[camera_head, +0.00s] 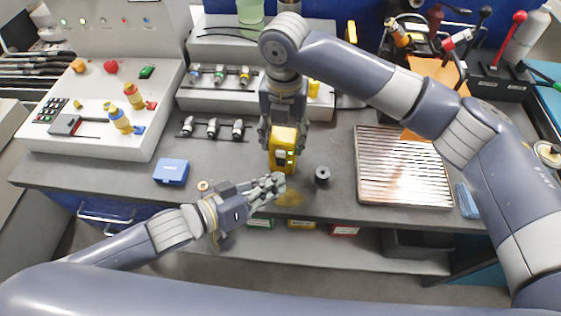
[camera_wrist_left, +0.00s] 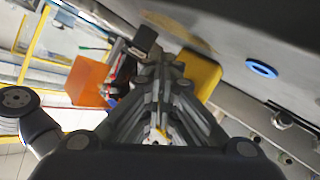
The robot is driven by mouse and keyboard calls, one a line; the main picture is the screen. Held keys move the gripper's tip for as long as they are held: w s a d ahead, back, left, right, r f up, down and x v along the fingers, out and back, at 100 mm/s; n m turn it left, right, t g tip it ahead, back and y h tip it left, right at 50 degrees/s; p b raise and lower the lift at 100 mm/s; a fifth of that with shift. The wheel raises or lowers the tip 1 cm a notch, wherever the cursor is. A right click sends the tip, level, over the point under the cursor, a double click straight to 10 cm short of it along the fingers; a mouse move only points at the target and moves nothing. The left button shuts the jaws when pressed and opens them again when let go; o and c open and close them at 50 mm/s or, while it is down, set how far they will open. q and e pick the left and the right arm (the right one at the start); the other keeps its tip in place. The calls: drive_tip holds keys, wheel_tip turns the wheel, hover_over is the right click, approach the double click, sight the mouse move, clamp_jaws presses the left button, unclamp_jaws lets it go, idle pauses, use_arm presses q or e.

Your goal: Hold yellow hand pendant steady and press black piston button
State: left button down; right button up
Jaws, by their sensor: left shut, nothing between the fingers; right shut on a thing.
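The yellow hand pendant (camera_head: 283,158) is upright over the front part of the bench, with dark buttons on its face. My right gripper (camera_head: 283,124) is shut on its upper part from above. My left gripper (camera_head: 277,181) is shut and empty, its fingertips just below and in front of the pendant; contact cannot be told. In the left wrist view the shut fingers (camera_wrist_left: 160,65) are beside a yellow body (camera_wrist_left: 204,76), likely the pendant, partly hidden by them. The black piston button is too small to make out for certain on the pendant.
A short black cylinder (camera_head: 322,176) stands just right of the pendant. A blue box (camera_head: 171,172) lies left of my left gripper. A ribbed metal plate (camera_head: 403,203) is at the right. Fittings (camera_head: 212,128) lie behind. Bench space between blue box and pendant is mostly clear.

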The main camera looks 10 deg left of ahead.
use_arm(q)
drive_tip(key=shift+s+a, duration=0.2)
drive_tip(key=shift+s, duration=2)
use_arm(e)
drive_tip(key=o, duration=1.5)
wheel_tip(320, 180, up, 12)
drive_tip(key=shift+r, duration=0.1)
